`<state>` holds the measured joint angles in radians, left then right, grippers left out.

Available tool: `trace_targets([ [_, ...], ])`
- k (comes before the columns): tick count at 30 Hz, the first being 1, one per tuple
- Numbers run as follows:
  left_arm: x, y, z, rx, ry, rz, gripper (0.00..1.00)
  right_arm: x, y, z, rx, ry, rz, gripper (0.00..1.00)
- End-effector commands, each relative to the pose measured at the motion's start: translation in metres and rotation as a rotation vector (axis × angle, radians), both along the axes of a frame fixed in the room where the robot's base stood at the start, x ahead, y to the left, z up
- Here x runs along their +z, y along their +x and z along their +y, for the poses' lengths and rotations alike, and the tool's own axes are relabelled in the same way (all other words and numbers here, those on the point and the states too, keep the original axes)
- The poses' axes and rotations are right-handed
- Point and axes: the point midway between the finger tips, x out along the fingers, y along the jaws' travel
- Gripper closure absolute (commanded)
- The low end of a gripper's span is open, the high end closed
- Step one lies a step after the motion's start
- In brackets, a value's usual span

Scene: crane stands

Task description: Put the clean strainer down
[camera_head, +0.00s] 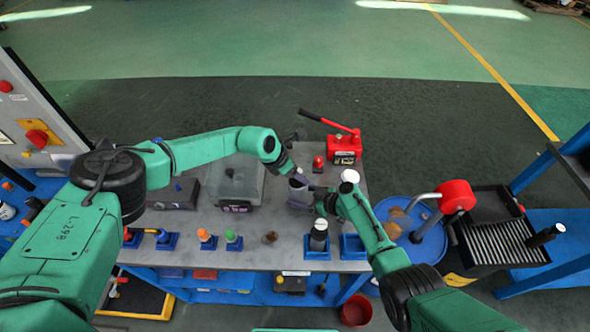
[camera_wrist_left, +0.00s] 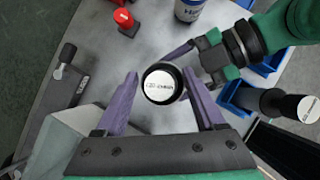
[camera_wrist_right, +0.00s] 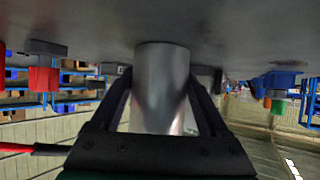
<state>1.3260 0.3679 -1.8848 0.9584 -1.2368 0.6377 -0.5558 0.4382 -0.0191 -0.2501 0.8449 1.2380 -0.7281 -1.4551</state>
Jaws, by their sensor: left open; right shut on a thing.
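My right gripper (camera_head: 313,203) is shut on a metal cylinder, which I take to be the strainer (camera_wrist_right: 162,88). In the right wrist view its far end is close to the grey table top; I cannot tell whether it touches. In the left wrist view the strainer (camera_wrist_left: 163,84) shows end-on, with a dark rim and a white lettered disc. My left gripper (camera_wrist_left: 165,88) is open, with its purple fingers on either side of the strainer and a gap at each side.
A dark white-capped cylinder (camera_head: 318,236) stands in a blue holder, beside an empty-looking blue holder (camera_head: 352,247). A white-topped can (camera_head: 349,176), a small red object (camera_head: 318,162) and a red lever pump (camera_head: 345,148) are near. A see-through box (camera_head: 237,182) stands left.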

Motion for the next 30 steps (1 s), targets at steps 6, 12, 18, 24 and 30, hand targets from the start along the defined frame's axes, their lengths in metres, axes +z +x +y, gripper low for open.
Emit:
trace_targets([
  [6,0.034,-0.009,0.017,0.000,0.000,-0.005,0.29,-0.001,-0.001,0.000,0.000,-0.001,0.002,0.53],
  [12,0.082,-0.025,0.039,0.001,-0.002,-0.005,0.29,-0.001,-0.001,0.000,0.000,-0.001,0.002,0.53],
  [18,0.104,-0.033,0.049,-0.001,-0.001,-0.001,0.29,-0.001,-0.001,0.000,0.001,-0.001,0.003,0.53],
  [24,0.105,-0.034,0.049,-0.001,-0.001,-0.001,0.29,-0.001,-0.001,0.000,0.001,-0.001,0.003,0.53],
  [30,0.105,-0.034,0.049,-0.001,-0.001,-0.001,0.29,-0.001,-0.001,0.000,0.000,-0.001,0.002,0.00],
])
